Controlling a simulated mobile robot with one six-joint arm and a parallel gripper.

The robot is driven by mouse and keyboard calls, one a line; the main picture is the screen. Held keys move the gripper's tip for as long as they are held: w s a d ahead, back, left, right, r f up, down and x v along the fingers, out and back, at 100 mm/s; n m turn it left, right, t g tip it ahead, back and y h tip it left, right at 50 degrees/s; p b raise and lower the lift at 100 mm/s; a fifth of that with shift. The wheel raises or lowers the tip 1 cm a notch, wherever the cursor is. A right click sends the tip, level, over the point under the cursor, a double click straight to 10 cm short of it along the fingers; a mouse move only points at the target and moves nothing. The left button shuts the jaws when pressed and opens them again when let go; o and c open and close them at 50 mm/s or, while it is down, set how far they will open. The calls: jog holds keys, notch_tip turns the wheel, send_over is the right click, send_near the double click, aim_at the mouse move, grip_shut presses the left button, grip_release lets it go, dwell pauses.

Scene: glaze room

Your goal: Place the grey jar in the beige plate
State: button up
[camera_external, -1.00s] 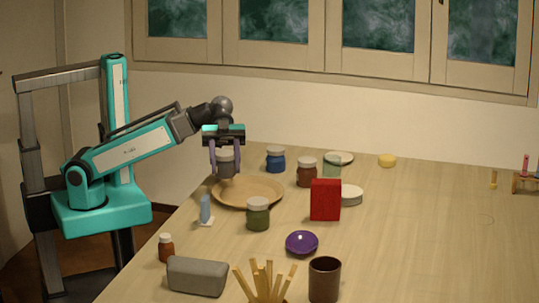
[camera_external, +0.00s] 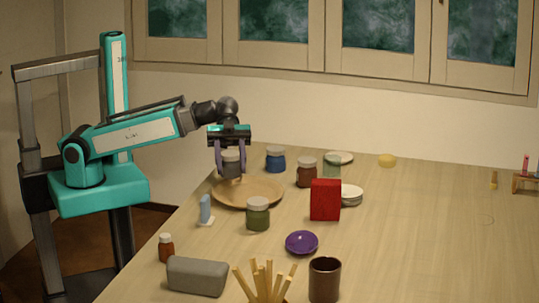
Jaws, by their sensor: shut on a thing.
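The grey jar (camera_external: 231,170) has a pale lid and is held upright between the fingers of my gripper (camera_external: 231,168). My gripper points down and is shut on the jar. The beige plate (camera_external: 264,197) is a wide, shallow round dish on the table below. The jar is over the back left part of the plate. Its bottom is close to the plate, and I cannot tell whether it touches.
A blue jar (camera_external: 275,159), a brown jar (camera_external: 306,172) and a green jar (camera_external: 257,214) stand around the plate. A light blue object (camera_external: 205,210) on a white base is at its front left. A red box (camera_external: 325,199) stands to the right.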

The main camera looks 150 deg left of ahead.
jog(key=p, duration=0.5)
jog(key=shift+w+a+r, duration=0.1)
jog(key=shift+w+r, duration=0.05)
jog(key=shift+w, duration=0.1)
jog(key=p, duration=0.6)
jog(key=shift+w, duration=0.1)
jog(key=shift+w+a+f+p, duration=0.25)
jog(key=shift+w+a, duration=0.2)
jog(key=shift+w, duration=0.35)
jog(key=shift+w+a+f+p, duration=0.1)
jog(key=shift+w+a+p, duration=0.3)
jog(key=shift+w, duration=0.35)
jog(key=shift+w+a+f+p, duration=0.25)
jog(key=shift+w+a, duration=0.2)
jog(key=shift+w, duration=0.35)
jog(key=shift+f+p, duration=0.85)
jog(key=shift+f, duration=0.85)
jog(key=shift+f, duration=0.2)
jog(key=o, duration=1.2)
